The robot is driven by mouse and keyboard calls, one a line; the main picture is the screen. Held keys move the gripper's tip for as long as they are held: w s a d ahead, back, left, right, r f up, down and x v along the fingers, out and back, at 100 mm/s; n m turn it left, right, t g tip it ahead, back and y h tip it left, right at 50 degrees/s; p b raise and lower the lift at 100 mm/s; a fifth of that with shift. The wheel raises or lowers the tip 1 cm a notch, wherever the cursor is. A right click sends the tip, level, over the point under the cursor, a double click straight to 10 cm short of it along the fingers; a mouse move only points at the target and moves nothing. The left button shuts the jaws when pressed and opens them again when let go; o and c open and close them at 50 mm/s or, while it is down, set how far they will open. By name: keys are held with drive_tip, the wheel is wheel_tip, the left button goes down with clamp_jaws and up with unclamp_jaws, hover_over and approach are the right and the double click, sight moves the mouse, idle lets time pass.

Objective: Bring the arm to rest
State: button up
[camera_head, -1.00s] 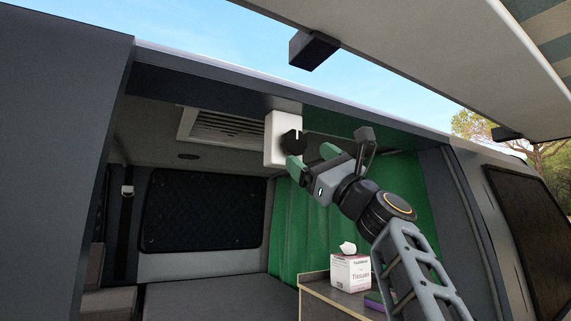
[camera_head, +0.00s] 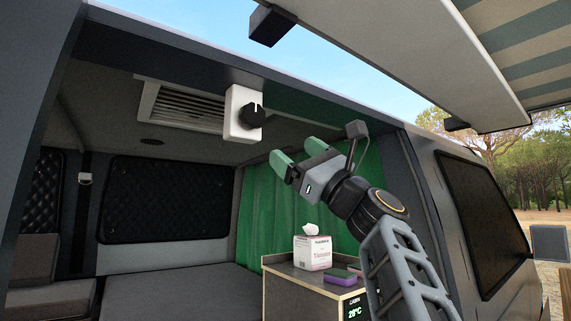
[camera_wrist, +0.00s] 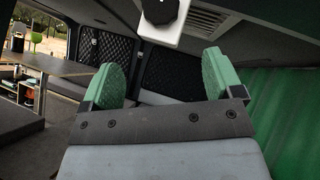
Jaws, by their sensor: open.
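My gripper (camera_head: 300,156) is raised in the van's side opening, its two green fingers apart with nothing between them. In the head view it is below and to the right of a white box with a black knob (camera_head: 243,113) that hangs under the roof edge, with a gap between them. In the wrist view the open fingers (camera_wrist: 166,78) stand on either side of an empty space, and the white box (camera_wrist: 163,33) is at the top, beyond the fingertips.
A tissue box (camera_head: 312,252) and a purple and green item (camera_head: 341,277) stand on a cabinet (camera_head: 300,288) below my arm. A green curtain (camera_head: 262,205) hangs behind. An awning (camera_head: 400,40) overhangs the opening. A bed or bench (camera_head: 170,290) lies inside.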

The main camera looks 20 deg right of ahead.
drive_tip(key=shift+a, duration=0.1)
drive_tip(key=w+d+f+n+g+h, duration=0.2)
drive_tip(key=w+f+n+h, duration=0.35)
drive_tip(key=f, duration=0.75)
wheel_tip(320, 180, down, 20)
drive_tip(key=w+a+n+g+h, duration=0.2)
drive_tip(key=w+n+g+h, duration=0.15)
drive_tip(key=g, duration=0.35)
drive_tip(key=s+a+f+n+g+h, duration=0.2)
drive_tip(key=s+f, duration=0.4)
drive_tip(key=f, duration=0.3)
drive_tip(key=s+a+f+n+g+h, duration=0.1)
drive_tip(key=s+a+f+n+g, duration=0.1)
drive_tip(key=s+f+n, duration=0.4)
drive_tip(key=s+a+f+n+g+h, duration=0.2)
drive_tip(key=s+f+n+g, duration=0.2)
drive_tip(key=f, duration=0.9)
drive_tip(key=shift+s+a+n+g+h, duration=0.35)
drive_tip(key=shift+s+n, duration=0.55)
drive_tip(key=shift+s, duration=0.5)
